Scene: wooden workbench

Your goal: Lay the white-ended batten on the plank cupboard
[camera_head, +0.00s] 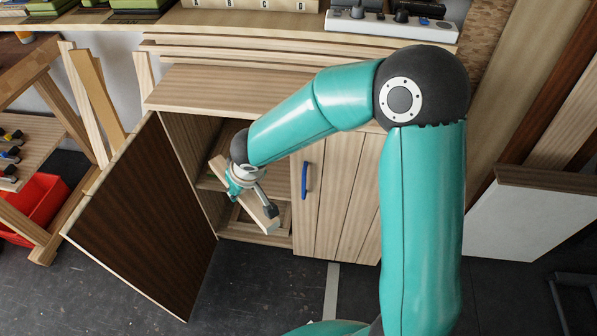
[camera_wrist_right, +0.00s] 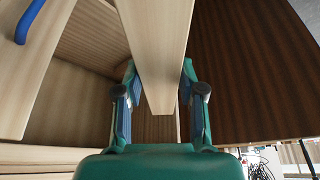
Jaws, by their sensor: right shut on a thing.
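The plank cupboard (camera_head: 225,88) stands against the wall, its left door swung wide open and its right door shut. My right gripper (camera_head: 254,201) is in front of the open left half, below the cupboard's top. It is shut on a pale wooden batten (camera_head: 262,222), which slants down to the right across the opening. In the right wrist view the batten (camera_wrist_right: 155,35) runs between the two fingers. I cannot make out a white end on it. My left gripper is not in view.
The open dark door (camera_head: 145,215) juts out to the left of the gripper. A blue handle (camera_head: 306,180) is on the shut door. Long boards (camera_head: 250,53) lie behind the cupboard top, below a shelf with a power strip (camera_head: 390,25). The near top surface looks clear.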

